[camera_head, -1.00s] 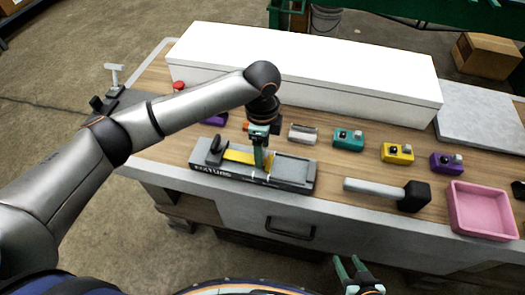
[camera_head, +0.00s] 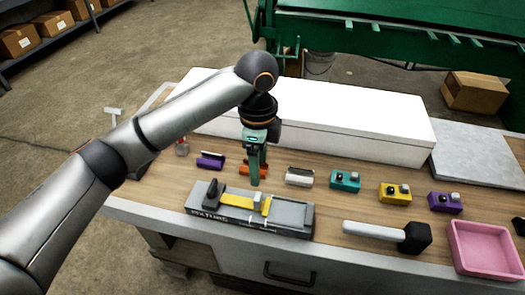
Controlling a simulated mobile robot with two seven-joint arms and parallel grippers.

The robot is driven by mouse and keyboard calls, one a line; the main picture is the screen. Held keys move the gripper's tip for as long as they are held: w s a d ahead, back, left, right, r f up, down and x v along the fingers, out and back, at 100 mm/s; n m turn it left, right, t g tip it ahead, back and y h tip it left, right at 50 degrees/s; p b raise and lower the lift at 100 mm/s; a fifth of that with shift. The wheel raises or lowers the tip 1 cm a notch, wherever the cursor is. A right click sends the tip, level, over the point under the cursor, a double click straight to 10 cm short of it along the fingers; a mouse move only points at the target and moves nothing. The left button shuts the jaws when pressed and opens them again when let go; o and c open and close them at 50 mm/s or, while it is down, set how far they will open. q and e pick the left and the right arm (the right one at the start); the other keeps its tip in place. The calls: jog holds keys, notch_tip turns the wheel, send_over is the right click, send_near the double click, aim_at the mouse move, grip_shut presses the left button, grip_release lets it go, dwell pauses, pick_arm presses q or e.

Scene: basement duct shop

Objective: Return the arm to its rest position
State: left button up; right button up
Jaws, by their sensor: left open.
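My left arm comes in from the left and reaches over the workbench (camera_head: 135,205). My left gripper (camera_head: 256,182) points down above the bench, just behind the grey fixture (camera_head: 290,217). It is open, and nothing shows between its fingers. The fixture lies near the bench's front edge and holds a yellow piece (camera_head: 240,199). An orange block (camera_head: 246,169) is partly hidden behind the gripper. My right gripper is out of view.
A long white box (camera_head: 350,120) stands behind a row of small purple (camera_head: 210,161), white (camera_head: 299,177), teal (camera_head: 345,180) and yellow (camera_head: 394,192) blocks. A black-headed mallet (camera_head: 415,237) and a pink tray (camera_head: 485,250) lie at the front right.

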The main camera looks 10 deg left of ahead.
pick_arm(q)
jog(key=s+d+f+n+t+h, duration=0.1)
jog(key=s+d+f+n+h, duration=0.15)
jog(key=s+f, duration=0.3)
jog(key=s+d+f+n+t+h, duration=0.1)
jog(key=s+d+f+n+h, duration=0.1)
jog(key=s+f+n, duration=0.4)
jog(key=s+a+f+n+t+y, duration=0.1)
jog(key=s+a+f+n+y, duration=0.15)
jog(key=s+a+n, duration=0.4)
jog(key=s+a+f+n+t+y, duration=0.1)
jog(key=s+a+f+y, duration=0.2)
jog(key=a, duration=0.7)
jog(key=w+d+f+t+h, duration=0.1)
jog(key=d+f+t, duration=0.1)
jog(key=f, duration=0.3)
jog(key=w+d+f+t+h, duration=0.1)
jog(key=d+f+t+h, duration=0.1)
jog(key=f, duration=0.4)
jog(key=shift+w+d+f+t, duration=0.25)
jog(key=shift+w+t, duration=0.15)
jog(key=shift+t, duration=0.2)
jog(key=shift+c, duration=0.3)
dwell(0.5)
